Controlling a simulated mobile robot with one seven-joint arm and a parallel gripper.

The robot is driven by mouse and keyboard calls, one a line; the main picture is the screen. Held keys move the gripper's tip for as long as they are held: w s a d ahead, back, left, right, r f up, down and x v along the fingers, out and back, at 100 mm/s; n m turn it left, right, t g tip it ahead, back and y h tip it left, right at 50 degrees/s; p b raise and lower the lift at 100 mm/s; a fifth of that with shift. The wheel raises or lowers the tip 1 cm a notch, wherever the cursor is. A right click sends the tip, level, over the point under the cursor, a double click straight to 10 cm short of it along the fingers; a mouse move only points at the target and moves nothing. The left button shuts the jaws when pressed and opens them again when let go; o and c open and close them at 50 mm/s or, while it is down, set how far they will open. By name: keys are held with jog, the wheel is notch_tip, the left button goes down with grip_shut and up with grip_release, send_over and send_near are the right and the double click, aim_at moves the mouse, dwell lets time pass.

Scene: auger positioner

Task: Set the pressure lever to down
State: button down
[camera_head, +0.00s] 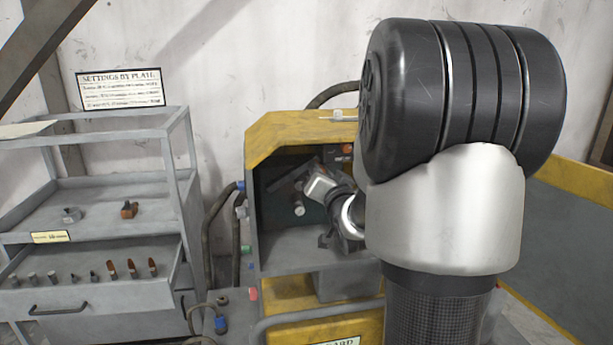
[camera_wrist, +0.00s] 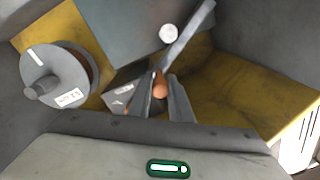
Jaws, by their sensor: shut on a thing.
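The pressure lever appears to be the grey bar (camera_wrist: 188,37) in the wrist view, slanting from the upper right down to an orange knob (camera_wrist: 160,86). My gripper (camera_wrist: 161,92) is shut on this knob, with one grey finger on each side. In the head view my gripper (camera_head: 312,188) reaches into the open recess of the yellow machine (camera_head: 290,130). The lever is hard to make out there, partly behind my gripper. I cannot read the lever's setting from any label.
A white round knob (camera_wrist: 168,34) sits close to the lever. A grey dial (camera_wrist: 52,80) is at the left in the wrist view. The recess walls are close around my gripper. A grey cart (camera_head: 90,220) with small parts stands left of the machine.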

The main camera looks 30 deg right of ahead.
notch_tip(320, 180, down, 7)
jog(key=d+m+b, duration=0.2)
jog(key=m+b, duration=0.3)
jog(key=m, duration=0.1)
jog(key=shift+s, duration=0.25)
jog(key=shift+f+m, duration=0.1)
jog(key=shift+m, duration=0.2)
jog(key=c, duration=1.6)
grip_release()
